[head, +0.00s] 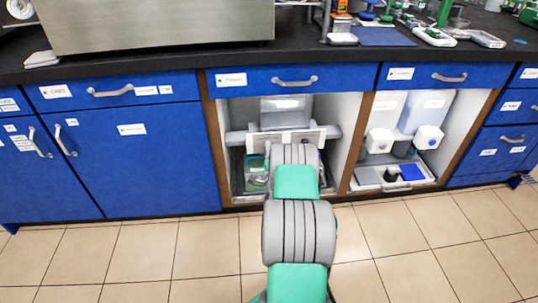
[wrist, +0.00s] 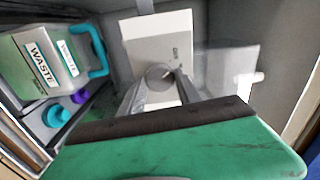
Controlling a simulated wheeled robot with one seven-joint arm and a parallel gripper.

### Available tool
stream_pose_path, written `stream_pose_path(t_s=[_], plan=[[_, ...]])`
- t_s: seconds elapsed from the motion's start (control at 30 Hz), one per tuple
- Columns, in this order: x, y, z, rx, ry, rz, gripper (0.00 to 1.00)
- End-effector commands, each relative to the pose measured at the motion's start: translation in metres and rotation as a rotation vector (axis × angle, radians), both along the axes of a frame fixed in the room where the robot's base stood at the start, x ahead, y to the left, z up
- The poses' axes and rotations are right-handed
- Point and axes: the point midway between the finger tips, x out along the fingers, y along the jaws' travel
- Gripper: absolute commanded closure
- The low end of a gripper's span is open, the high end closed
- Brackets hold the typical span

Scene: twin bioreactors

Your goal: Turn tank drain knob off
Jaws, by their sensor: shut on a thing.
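In the wrist view, a white block (wrist: 172,38) with a small dark mark carries a round grey knob (wrist: 159,72) low on its face. My gripper (wrist: 163,86) reaches to this knob, with one finger on each side, and is shut on it. The knob's exact turn position cannot be told. In the head view my arm extends into the left open cabinet bay, where a grey translucent tank (head: 286,106) stands. There, my arm hides the knob and my fingertips.
A waste container (wrist: 38,68) with a teal handle stands left of my gripper in the wrist view, with teal and purple caps nearby. The right bay holds two tanks with white blocks (head: 381,141). Cabinet walls and a divider (head: 360,142) are close. The tiled floor is clear.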

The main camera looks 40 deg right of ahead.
Motion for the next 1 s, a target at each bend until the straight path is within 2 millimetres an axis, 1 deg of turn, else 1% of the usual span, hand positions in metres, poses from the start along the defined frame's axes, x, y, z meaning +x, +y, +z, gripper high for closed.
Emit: stream_pose_path(t_s=[0.3, 0.8, 0.83, 1.0], plan=[[0.0005, 0.0004, -0.0004, -0.091, 0.062, 0.001, 1.0], [0.0004, 0.0006, -0.0002, -0.104, 0.073, 0.001, 1.0], [0.0004, 0.0006, -0.0002, -0.104, 0.073, 0.001, 0.58], [0.0002, 0.0003, -0.0001, -0.103, 0.072, 0.001, 0.44]])
